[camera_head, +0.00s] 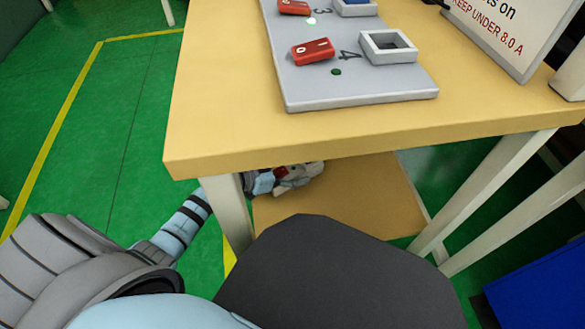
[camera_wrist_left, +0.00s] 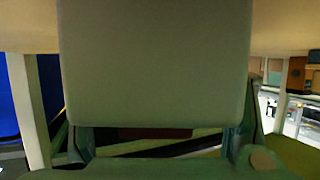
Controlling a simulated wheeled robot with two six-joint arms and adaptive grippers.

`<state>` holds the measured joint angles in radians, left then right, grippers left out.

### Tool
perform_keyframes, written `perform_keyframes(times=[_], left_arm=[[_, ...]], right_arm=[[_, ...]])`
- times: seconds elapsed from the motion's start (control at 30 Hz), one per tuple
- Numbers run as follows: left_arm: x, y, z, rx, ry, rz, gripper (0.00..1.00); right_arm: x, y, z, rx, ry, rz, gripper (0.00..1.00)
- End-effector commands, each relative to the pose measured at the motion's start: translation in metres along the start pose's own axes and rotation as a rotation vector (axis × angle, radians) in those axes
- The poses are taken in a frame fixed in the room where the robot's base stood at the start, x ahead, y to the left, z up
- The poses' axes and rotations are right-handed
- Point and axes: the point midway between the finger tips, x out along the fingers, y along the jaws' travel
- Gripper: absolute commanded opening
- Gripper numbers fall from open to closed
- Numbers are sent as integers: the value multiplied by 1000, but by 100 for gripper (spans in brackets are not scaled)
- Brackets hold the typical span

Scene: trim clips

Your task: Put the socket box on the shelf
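My left arm reaches under the table top, and my left gripper (camera_head: 285,178) is low above the lower shelf (camera_head: 350,205). A pale box, which I take as the socket box (camera_wrist_left: 155,65), fills the middle of the left wrist view. The fingers of the left gripper (camera_wrist_left: 158,140) stand at both sides of its lower edge and seem shut on it. In the head view, a small pale shape with red and dark parts shows at the gripper; its far side and any contact with the shelf are hard to tell. My right gripper is not in view.
The wooden table top (camera_head: 220,110) overhangs the arm, and a pale table leg (camera_head: 228,210) stands close beside it. A grey board (camera_head: 340,90) with red and grey blocks lies on top, before a sign (camera_head: 500,30). A blue object (camera_head: 540,290) is at lower right.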

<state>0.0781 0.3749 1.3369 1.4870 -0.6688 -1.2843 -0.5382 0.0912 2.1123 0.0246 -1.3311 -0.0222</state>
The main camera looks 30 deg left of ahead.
Motion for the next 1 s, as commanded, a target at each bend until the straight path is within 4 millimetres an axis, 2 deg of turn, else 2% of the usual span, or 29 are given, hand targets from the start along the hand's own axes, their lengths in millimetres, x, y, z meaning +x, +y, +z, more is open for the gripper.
perform_keyframes(times=[0.27, 0.37, 0.6, 0.73, 0.87, 1.0], left_arm=[[-6, 0, 0, 0, 0, -1, 70], [-21, -1, 0, 2, -2, -1, 70], [-78, 0, 0, 4, -4, 1, 70], [-105, 0, 0, 4, -3, 1, 70], [-119, 0, 0, 1, -1, 1, 70], [-120, 0, 0, -1, 1, 0, 70]], right_arm=[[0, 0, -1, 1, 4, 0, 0], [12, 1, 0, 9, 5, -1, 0], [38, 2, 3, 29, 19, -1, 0], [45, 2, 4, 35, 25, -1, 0], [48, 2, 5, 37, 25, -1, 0], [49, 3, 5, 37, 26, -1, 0]])
